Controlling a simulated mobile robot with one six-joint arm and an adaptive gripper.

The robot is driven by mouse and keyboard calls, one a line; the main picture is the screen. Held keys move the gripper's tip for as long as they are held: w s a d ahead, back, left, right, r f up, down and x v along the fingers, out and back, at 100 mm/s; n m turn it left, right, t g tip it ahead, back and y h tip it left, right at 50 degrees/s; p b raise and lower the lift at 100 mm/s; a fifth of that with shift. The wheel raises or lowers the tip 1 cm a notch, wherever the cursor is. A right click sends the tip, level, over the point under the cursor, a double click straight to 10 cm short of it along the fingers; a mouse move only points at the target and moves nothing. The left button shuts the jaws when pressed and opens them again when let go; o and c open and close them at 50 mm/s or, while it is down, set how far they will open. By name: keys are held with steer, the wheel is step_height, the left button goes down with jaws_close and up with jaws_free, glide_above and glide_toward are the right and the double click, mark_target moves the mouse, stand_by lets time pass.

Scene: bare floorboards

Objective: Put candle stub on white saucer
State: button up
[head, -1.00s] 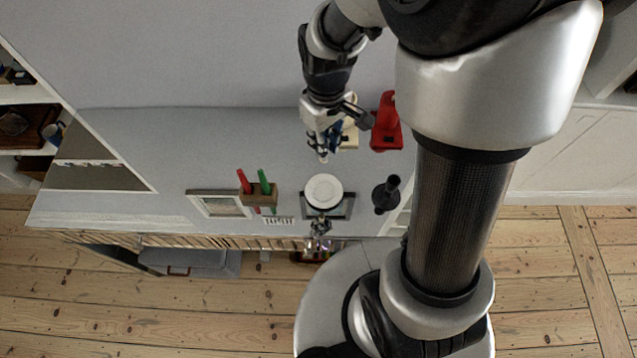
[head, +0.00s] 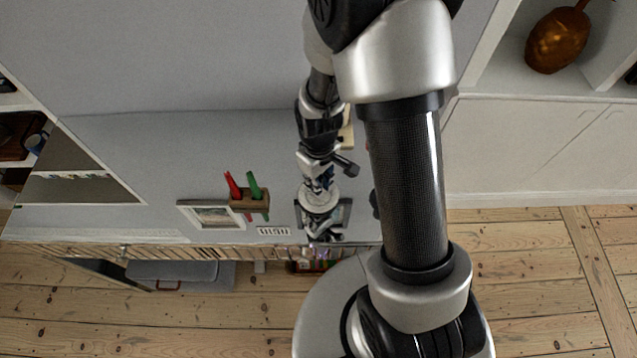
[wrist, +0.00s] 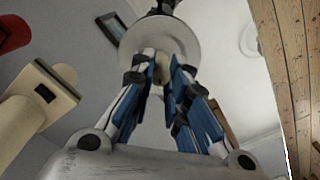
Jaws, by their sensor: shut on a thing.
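The saucer (wrist: 148,35) shows just beyond the fingertips. The stub is mostly hidden by the fingers, and I cannot tell whether it touches the saucer.
A wooden block (head: 250,202) with red and green handles stands left of the saucer, beside a pale framed piece (head: 210,214). A cream object (wrist: 42,98) and a red object (wrist: 12,34) show at the left in the wrist view. My arm hides the area right of the saucer.

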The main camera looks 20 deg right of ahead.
steer(key=shift+f, duration=0.15)
steer(key=o, duration=0.7)
steer(key=shift+o, duration=0.2)
